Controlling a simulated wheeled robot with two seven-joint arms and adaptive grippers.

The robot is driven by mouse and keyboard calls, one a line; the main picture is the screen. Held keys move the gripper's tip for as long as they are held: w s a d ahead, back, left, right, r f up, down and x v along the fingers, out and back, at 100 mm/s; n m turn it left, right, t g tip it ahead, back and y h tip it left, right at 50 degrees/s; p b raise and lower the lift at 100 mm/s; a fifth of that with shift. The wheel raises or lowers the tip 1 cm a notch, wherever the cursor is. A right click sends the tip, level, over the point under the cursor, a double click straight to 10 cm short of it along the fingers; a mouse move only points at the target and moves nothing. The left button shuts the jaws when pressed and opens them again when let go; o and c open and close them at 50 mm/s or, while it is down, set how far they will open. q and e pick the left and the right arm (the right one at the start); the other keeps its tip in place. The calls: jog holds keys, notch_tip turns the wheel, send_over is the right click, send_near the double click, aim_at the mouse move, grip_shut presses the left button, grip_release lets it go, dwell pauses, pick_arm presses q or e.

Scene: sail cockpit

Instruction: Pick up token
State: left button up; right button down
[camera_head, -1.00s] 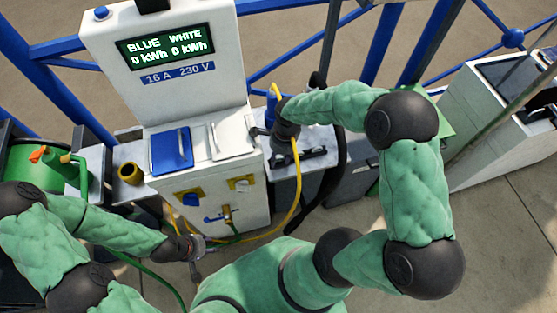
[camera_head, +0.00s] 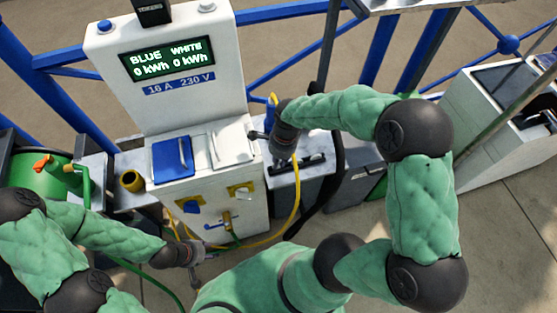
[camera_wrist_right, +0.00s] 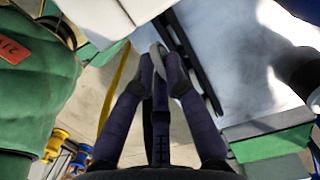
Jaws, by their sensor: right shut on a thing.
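My right gripper (camera_wrist_right: 160,68) is shut on a small grey, thin-edged piece (camera_wrist_right: 158,48), which looks like the token; the fingers cover most of it. In the head view my right gripper (camera_head: 279,160) hangs just right of the white power pedestal (camera_head: 240,195), over a grey ledge, and the token cannot be made out there. My left gripper (camera_head: 197,268) is low in front of the pedestal, near the hoses; its fingers are too small to read.
A dark box marked as tokens (camera_head: 152,12) stands on top of the pedestal. A blue lid (camera_head: 172,158) and a white lid (camera_head: 231,143) are on its front. A yellow cable (camera_head: 295,205) loops beside my right gripper. A green hose reel (camera_head: 35,180) stands at left.

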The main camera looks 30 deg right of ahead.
pick_arm(q)
notch_tip(320, 180, up, 10)
jog(key=p, duration=0.9)
jog(key=shift+f, duration=0.2)
pick_arm(e)
jog(key=s+a+r, duration=0.5)
jog(key=s+r, duration=0.6)
jog(key=r, duration=0.2)
jog(key=shift+s+r, duration=0.35)
jog(key=shift+s, duration=0.05)
